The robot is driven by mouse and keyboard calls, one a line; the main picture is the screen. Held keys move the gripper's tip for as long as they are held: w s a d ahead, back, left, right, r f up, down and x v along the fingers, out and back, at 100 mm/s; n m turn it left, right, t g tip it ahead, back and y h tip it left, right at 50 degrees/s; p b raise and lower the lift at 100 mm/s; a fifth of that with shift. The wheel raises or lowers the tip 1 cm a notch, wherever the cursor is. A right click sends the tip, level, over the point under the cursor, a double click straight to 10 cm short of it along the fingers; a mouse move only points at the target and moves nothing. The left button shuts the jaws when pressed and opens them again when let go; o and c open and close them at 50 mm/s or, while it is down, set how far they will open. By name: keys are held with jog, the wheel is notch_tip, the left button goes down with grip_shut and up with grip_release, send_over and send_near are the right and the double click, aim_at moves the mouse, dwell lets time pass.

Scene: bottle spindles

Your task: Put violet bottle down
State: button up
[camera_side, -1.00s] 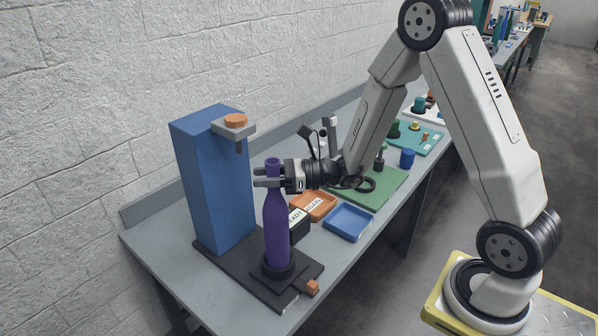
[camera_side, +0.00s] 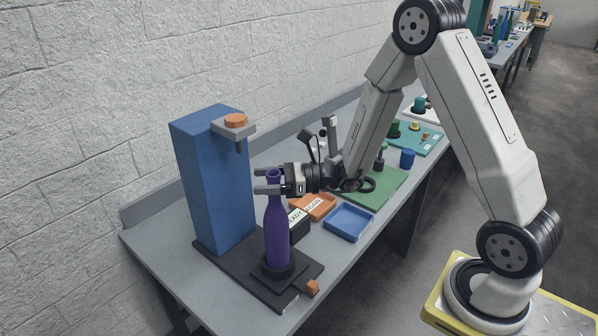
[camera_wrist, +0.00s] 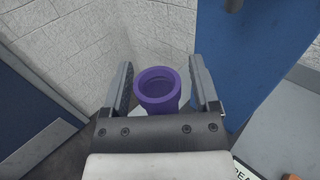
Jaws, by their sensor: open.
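In the wrist view the bottle's mouth (camera_wrist: 158,86) lies between the two fingers (camera_wrist: 160,90), with a gap visible on each side.
A blue column (camera_side: 213,180) with an overhanging grey bracket and orange cap (camera_side: 235,120) stands just left of the bottle. A READY display (camera_side: 299,224), an orange tray (camera_side: 318,208) and a blue tray (camera_side: 348,222) lie to the right.

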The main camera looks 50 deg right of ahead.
jog(key=shift+r, duration=0.1)
jog(key=shift+r, duration=0.4)
jog(key=shift+s+d+r, duration=0.1)
jog(key=shift+d, duration=0.05)
jog(key=v, duration=1.1)
jog(key=shift+s+d, duration=0.15)
jog(key=shift+s, duration=0.1)
